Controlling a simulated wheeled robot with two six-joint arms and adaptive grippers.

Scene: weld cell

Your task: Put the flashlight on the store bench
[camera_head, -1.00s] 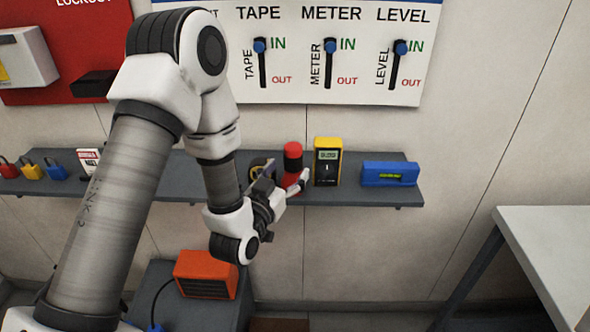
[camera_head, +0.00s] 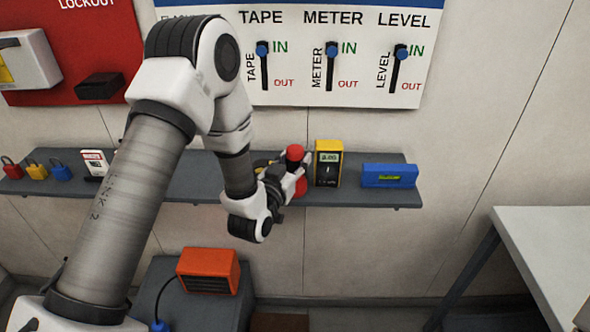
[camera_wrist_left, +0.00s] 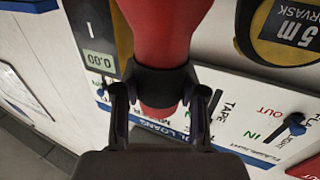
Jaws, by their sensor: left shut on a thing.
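The flashlight (camera_head: 295,153) is red with a dark band and stands slightly tilted at the grey wall shelf. My left gripper (camera_head: 288,184) is shut on its body, reaching in from the left. In the left wrist view the red flashlight (camera_wrist_left: 163,35) runs between the two dark fingers of the left gripper (camera_wrist_left: 160,100), which press on either side of it. I cannot tell whether its base touches the shelf. A pale-topped bench (camera_head: 550,240) stands at the right. My right gripper is not in view.
The grey shelf (camera_head: 345,197) also holds a yellow meter (camera_head: 328,163) close to the right of the flashlight, a blue level (camera_head: 388,176), and a tape measure partly hidden behind my gripper. An orange box (camera_head: 208,270) sits below. Floor space separates shelf and bench.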

